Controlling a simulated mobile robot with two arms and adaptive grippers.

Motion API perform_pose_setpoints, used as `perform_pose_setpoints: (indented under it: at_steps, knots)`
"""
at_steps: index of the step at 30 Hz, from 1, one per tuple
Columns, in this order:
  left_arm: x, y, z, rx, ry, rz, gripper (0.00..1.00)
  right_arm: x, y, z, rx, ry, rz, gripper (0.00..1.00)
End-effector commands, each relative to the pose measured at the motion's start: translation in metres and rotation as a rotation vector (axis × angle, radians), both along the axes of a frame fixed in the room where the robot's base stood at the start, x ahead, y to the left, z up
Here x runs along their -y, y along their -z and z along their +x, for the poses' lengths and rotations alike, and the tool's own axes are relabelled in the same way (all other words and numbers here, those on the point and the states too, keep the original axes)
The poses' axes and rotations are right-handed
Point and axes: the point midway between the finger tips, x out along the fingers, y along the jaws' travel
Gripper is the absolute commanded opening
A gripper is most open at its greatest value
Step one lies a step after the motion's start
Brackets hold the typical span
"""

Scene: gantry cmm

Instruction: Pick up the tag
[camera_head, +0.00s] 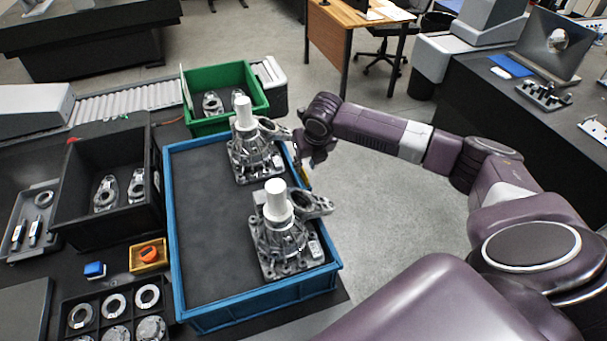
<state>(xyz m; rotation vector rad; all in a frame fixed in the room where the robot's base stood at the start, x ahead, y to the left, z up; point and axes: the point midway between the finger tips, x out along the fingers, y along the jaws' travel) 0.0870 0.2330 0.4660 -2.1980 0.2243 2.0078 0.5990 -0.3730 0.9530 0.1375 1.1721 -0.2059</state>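A small pale rectangular piece that looks like the tag (315,248) lies at the right side of the front grey metal casting (278,235), by the right wall of the blue tray (258,298). My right gripper (309,165) points down at the tray's far right edge, beside the rear casting (252,150). It is farther back than the tag and apart from it. Its fingers are small and dark, so I cannot tell whether they are open or shut. A small yellow patch shows just below it. My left gripper is out of view.
A green bin (203,128) and a black bin (80,222) hold metal parts. A yellow box (148,267) with an orange item, a blue block (94,270) and a divided ring tray (100,294) stand left. The blue tray's left half is bare.

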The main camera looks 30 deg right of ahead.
Motion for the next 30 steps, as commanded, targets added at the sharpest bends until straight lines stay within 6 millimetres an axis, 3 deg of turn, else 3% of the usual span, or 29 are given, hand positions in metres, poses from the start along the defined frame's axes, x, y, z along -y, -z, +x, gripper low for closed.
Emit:
perform_pose_setpoints:
  at_steps: [9, 18, 25, 30]
  knots:
    - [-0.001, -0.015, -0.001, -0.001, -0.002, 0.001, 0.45, 0.003, 0.034, 0.016, -0.002, 0.002, 0.000, 0.24]
    - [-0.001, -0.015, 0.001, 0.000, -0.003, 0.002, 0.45, 0.004, 0.039, 0.017, 0.001, 0.001, -0.001, 0.24]
    - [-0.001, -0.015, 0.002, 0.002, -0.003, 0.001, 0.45, 0.004, 0.039, 0.017, 0.000, 0.001, -0.001, 0.01]
    - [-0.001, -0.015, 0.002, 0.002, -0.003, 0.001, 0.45, 0.004, 0.039, 0.017, 0.001, 0.002, 0.000, 0.00]
